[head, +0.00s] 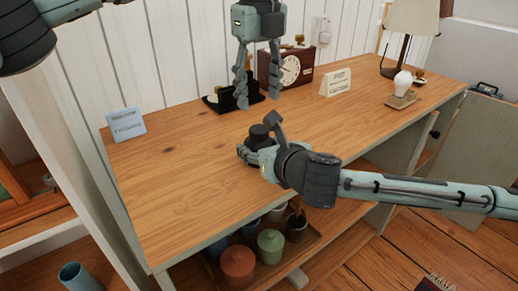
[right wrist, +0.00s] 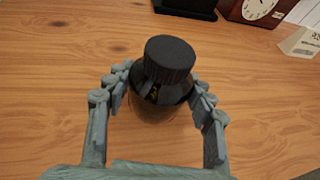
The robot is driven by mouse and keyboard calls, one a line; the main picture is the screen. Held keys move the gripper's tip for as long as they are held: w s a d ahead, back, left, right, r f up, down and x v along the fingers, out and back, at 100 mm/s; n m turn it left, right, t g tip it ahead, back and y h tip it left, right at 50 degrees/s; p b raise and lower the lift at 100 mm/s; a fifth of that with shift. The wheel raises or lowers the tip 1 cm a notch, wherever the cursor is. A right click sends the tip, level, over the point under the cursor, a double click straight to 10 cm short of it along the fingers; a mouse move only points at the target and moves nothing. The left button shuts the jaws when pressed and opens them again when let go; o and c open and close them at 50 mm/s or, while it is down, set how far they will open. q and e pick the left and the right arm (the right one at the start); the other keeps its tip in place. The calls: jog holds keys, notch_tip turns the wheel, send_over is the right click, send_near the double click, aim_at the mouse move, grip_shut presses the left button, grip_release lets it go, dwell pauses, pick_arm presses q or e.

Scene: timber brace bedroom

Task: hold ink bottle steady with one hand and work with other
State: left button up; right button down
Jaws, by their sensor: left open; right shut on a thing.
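The ink bottle has a ribbed black cap (right wrist: 170,60) and dark shoulders, and it stands upright on the wooden desk (head: 180,170). In the head view its dark top (head: 259,134) shows just beyond my right gripper (head: 256,150). My right gripper also shows in the right wrist view (right wrist: 158,100), its two fingers closed on either side of the bottle below the cap. The lower part of the bottle is partly hidden. My left gripper (head: 258,100) is open and empty, fingers pointing down, above the desk behind the bottle.
A black stand (head: 222,103) and a dark red clock (head: 286,68) are at the back. Cards stand at left (head: 126,124) and right (head: 336,82). A lamp (head: 410,25) and a light bulb (head: 402,83) are at the far right. Pots fill the shelf below. The left desktop is clear.

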aim_at(259, 129)
pick_arm(q)
notch_tip(259, 129, down, 8)
jog(key=shift+r, duration=0.2)
jog(key=shift+c, duration=0.2)
grip_shut()
jog(key=m, duration=0.7)
jog(key=shift+m, duration=0.3)
jog(key=m, duration=1.4)
jog(key=shift+m, duration=0.3)
jog(key=m, duration=0.5)
jog(key=shift+m, duration=0.3)
jog(key=shift+o, duration=0.9)
grip_release()
